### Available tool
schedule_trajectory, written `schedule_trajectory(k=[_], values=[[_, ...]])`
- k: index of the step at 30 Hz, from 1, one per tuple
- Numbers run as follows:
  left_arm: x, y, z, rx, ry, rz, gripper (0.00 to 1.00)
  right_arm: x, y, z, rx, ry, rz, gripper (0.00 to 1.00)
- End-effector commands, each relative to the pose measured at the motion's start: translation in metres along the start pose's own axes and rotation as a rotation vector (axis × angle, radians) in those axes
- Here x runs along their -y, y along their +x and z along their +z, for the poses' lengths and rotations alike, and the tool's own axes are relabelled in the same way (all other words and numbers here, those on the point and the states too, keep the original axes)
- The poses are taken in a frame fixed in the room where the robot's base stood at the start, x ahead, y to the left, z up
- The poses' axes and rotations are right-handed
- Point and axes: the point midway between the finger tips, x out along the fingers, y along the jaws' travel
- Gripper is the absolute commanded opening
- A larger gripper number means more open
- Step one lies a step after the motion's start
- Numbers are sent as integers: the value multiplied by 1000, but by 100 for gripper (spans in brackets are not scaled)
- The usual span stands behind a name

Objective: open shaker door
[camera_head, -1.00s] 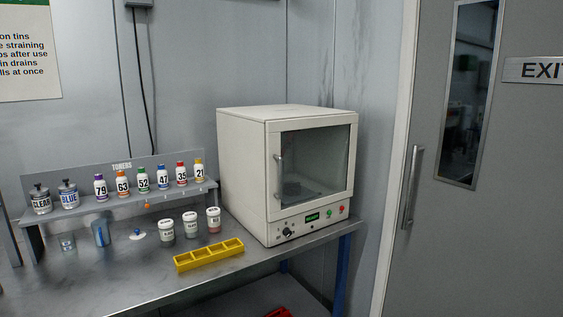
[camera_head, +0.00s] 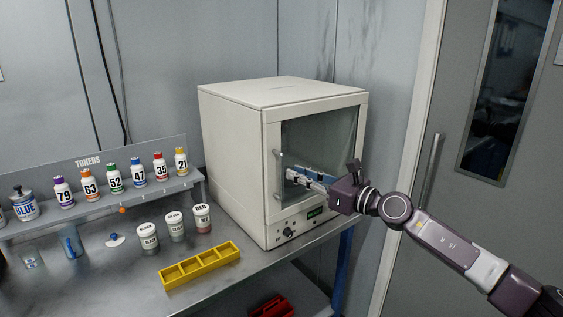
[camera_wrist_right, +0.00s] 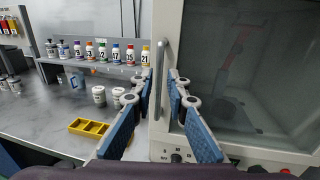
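The shaker is a white box; its door (camera_head: 318,135) has a dark window and is closed in the head view. A vertical bar handle (camera_head: 278,175) is on the door's left edge. My right gripper (camera_head: 291,176) reaches in from the right across the door front, its fingertips close to the handle. In the right wrist view the handle (camera_wrist_right: 161,58) lines up with the gap between the two blue-padded fingers of my right gripper (camera_wrist_right: 160,85). The fingers are apart; whether the handle is fully between them, I cannot tell. My left gripper is not in view.
A yellow divided tray (camera_head: 201,263) and several white jars (camera_head: 176,227) stand on the metal bench left of the shaker. A toner rack (camera_head: 110,205) with numbered bottles is behind them. A red bin (camera_head: 270,306) shows below the bench. An exit door is at right.

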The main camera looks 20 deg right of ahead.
Motion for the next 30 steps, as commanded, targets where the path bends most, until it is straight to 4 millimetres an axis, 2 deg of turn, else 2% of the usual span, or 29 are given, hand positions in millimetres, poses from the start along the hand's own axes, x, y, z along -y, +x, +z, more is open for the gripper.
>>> schedule_trajectory(k=[3, 7, 11, 19, 23, 27, 30], values=[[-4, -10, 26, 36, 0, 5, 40, 0, 21, 4, 4, 5, 0, 15], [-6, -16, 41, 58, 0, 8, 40, -1, 41, 3, 3, 6, 1, 15], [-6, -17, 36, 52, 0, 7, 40, 0, 54, 2, 3, 7, 0, 15], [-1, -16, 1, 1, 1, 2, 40, 0, 62, 1, 2, 6, -1, 15], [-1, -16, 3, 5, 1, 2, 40, 0, 62, 1, 2, 6, -1, 15], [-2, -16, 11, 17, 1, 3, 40, 0, 61, 1, 2, 6, -1, 0], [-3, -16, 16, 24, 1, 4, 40, 0, 61, 1, 2, 6, -1, 0]])
